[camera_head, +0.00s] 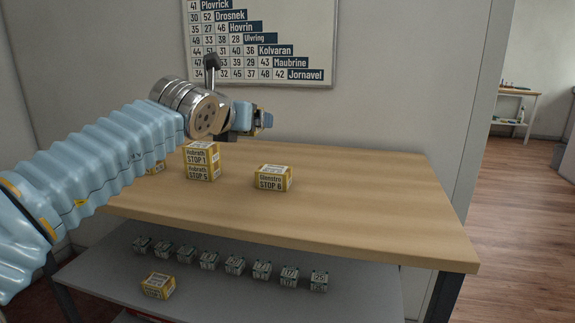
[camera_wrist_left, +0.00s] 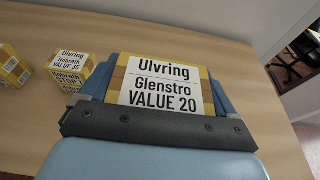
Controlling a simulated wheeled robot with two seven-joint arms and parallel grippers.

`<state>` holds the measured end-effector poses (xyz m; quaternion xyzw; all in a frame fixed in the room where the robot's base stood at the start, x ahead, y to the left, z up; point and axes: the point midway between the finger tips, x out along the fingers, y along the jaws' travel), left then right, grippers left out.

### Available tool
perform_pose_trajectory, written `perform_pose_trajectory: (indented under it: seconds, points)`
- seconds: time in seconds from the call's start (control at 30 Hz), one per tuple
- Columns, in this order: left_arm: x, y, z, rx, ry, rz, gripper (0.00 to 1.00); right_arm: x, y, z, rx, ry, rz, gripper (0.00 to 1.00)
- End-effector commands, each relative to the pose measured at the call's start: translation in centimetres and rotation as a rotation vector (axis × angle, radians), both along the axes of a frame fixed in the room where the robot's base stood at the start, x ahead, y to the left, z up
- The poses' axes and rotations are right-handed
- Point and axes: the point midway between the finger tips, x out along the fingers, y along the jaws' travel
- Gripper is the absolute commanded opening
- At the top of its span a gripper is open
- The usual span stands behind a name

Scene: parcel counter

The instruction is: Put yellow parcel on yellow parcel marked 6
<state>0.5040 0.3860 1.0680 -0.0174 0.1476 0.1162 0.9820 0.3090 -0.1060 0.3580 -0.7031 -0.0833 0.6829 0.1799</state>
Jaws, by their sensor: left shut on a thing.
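My left gripper (camera_head: 262,121) is above the counter and shut on a yellow parcel (camera_wrist_left: 163,85). In the left wrist view, that parcel's white label reads "Ulvring, Glenstro, VALUE 20", with a blue finger on each side; the head view mostly hides it. The yellow parcel marked 6 (camera_head: 273,178), labelled "Glenstro STOP 6", sits on the counter, below and slightly right of the gripper. I cannot make it out in the wrist view. My right gripper is not in view.
Two stacked yellow parcels (camera_head: 202,161), STOP 1 over STOP 5, stand left of the parcel marked 6. Another parcel (camera_head: 158,167) is partly behind my arm. The counter's right side (camera_head: 380,195) is clear. The shelf below holds several small boxes and a yellow parcel (camera_head: 158,286).

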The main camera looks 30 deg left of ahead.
Motion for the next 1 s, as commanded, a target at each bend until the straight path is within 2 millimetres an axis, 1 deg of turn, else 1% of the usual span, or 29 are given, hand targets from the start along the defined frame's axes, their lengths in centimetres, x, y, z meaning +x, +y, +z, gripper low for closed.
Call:
perform_pose_trajectory:
  seconds: [0.03,0.2,0.3,0.4,0.5,0.67,0.73,0.8,0.87,0.9,1.0]
  points:
    - [1.5,0.0,-0.8,0.000,0.007,0.002,0.54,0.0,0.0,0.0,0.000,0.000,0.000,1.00]
    - [6.4,-0.4,-3.1,0.000,0.005,0.000,0.54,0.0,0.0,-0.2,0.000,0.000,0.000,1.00]
    - [8.2,-0.5,-5.5,0.000,0.004,0.000,0.54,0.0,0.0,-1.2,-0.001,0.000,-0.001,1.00]
    - [9.5,-0.6,-7.0,0.000,0.002,0.000,0.54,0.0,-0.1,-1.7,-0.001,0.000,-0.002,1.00]
    - [10.3,-0.7,-7.7,0.000,0.000,0.000,0.54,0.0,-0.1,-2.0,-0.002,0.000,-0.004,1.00]
    - [11.0,-0.7,-8.5,0.000,0.000,0.000,0.54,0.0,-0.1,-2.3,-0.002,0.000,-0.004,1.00]
    - [11.5,-0.8,-9.5,0.000,0.001,0.000,0.54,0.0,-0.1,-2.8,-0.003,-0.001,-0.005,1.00]
    - [11.4,-0.7,-11.0,0.001,0.002,0.001,0.54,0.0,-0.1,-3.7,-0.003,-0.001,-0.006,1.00]
    - [11.4,-0.7,-11.8,0.001,0.000,0.001,0.54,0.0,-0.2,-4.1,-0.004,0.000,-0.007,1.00]
    - [11.4,-0.7,-12.0,0.000,0.001,0.001,0.54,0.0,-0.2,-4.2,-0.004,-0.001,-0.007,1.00]
    - [11.4,-0.7,-11.8,-0.001,0.000,0.000,0.54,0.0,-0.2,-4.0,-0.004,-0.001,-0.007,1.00]
